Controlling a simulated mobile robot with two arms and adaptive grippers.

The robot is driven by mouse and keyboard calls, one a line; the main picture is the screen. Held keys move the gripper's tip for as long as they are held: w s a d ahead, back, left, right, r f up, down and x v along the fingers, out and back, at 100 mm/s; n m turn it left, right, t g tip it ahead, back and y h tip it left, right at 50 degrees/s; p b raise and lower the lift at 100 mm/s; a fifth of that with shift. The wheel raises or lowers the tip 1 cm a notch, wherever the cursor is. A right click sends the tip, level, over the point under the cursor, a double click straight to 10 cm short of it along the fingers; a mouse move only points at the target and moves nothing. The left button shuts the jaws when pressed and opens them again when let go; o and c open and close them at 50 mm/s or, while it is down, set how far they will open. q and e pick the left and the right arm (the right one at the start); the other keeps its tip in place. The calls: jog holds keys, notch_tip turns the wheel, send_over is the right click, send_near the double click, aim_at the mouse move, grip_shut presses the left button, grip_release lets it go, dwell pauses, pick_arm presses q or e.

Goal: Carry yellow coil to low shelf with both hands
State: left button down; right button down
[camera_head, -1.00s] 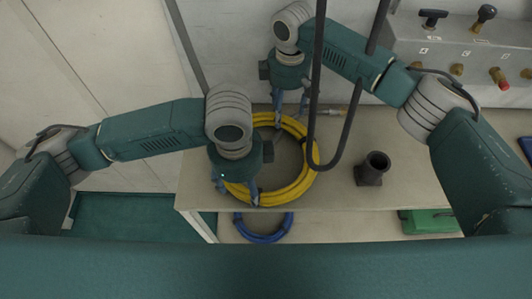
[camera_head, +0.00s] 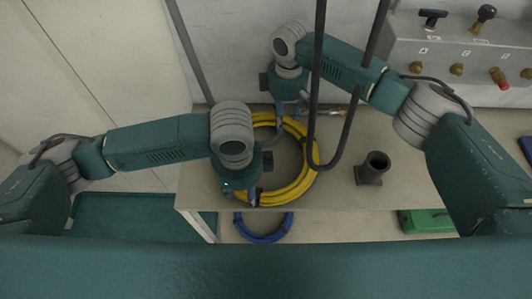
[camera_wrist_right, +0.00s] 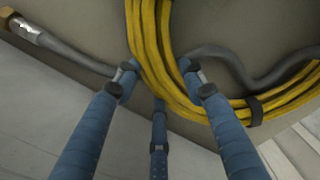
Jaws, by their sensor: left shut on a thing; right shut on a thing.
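The yellow coil (camera_head: 301,180) lies on the bench top, with its left part hidden behind my left gripper and wrist. My left gripper (camera_head: 246,198) is shut on the coil's near left side; its fingers are partly hidden. My right gripper (camera_head: 280,118) is at the coil's far side. In the right wrist view, the blue fingers of my right gripper (camera_wrist_right: 157,70) are on either side of the yellow coil (camera_wrist_right: 160,60), shut on it. The low shelf (camera_head: 340,226) shows below the bench's front edge.
A blue coil (camera_head: 263,236) and a green case (camera_head: 428,221) are on the low shelf. A dark pipe fitting (camera_head: 371,169) stands on the bench right of the coil. A dark hanging hose (camera_head: 328,165) loops beside the coil. The shelf between blue coil and case is clear.

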pick_arm(q)
jog(key=shift+w+r, duration=0.1)
jog(key=shift+r, duration=0.15)
pick_arm(e)
jog(key=shift+w+r, duration=0.15)
jog(key=shift+r, duration=0.1)
